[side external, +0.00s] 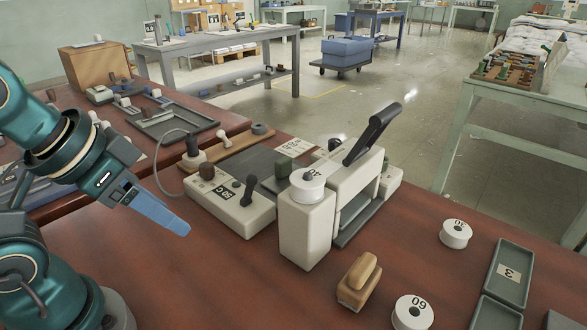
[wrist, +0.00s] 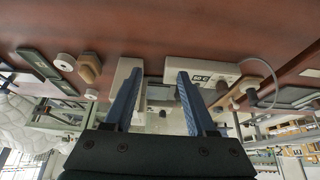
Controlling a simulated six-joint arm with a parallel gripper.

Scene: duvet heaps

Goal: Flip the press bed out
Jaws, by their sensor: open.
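The press (side external: 335,190) is a cream machine standing on the red-brown table. A long black lever (side external: 372,133) slants up to the right from its top. A white disc marked 40 (side external: 308,182) sits on its front block. A dark flat bed (side external: 358,215) shows low in the press opening; the press frame hides part of it. My gripper (side external: 163,210) is left of the press, above the table, apart from everything. In the wrist view my gripper (wrist: 160,72) has its two blue fingers spread with nothing held between them. The press's cream body (wrist: 127,72) shows partly behind the left finger.
A wooden block (side external: 358,282), white weights marked 30 (side external: 456,234) and 60 (side external: 413,313), and green trays (side external: 509,272) lie right of the press. A cable loops behind the box.

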